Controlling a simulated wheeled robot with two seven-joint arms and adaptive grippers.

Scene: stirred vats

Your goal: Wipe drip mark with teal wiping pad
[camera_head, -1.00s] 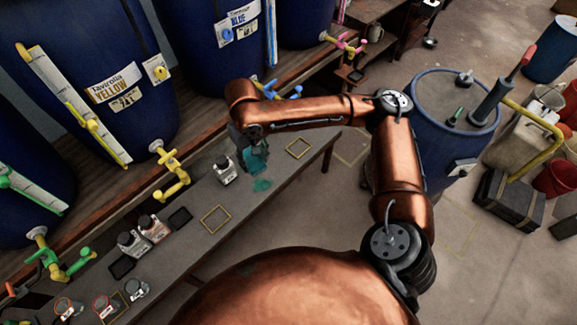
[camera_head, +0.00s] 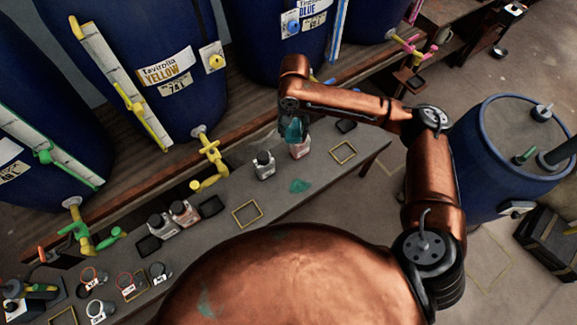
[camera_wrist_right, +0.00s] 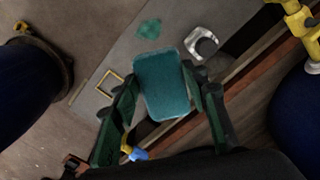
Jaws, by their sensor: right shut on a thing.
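The drip mark (camera_head: 300,186) is a flat teal blotch on the grey bench top (camera_head: 322,180). It also shows in the right wrist view (camera_wrist_right: 149,29), beyond the pad's far edge. My right gripper (camera_head: 292,128) is shut on the teal wiping pad (camera_head: 296,131), above the bench and on the far side of the mark. In the right wrist view the pad (camera_wrist_right: 162,85) sits between the two fingers (camera_wrist_right: 165,100), its broad face showing. The pad is apart from the mark. My left gripper is not in view.
Yellow square outlines (camera_head: 343,152) mark the bench. A blue drum (camera_head: 480,150) stands right.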

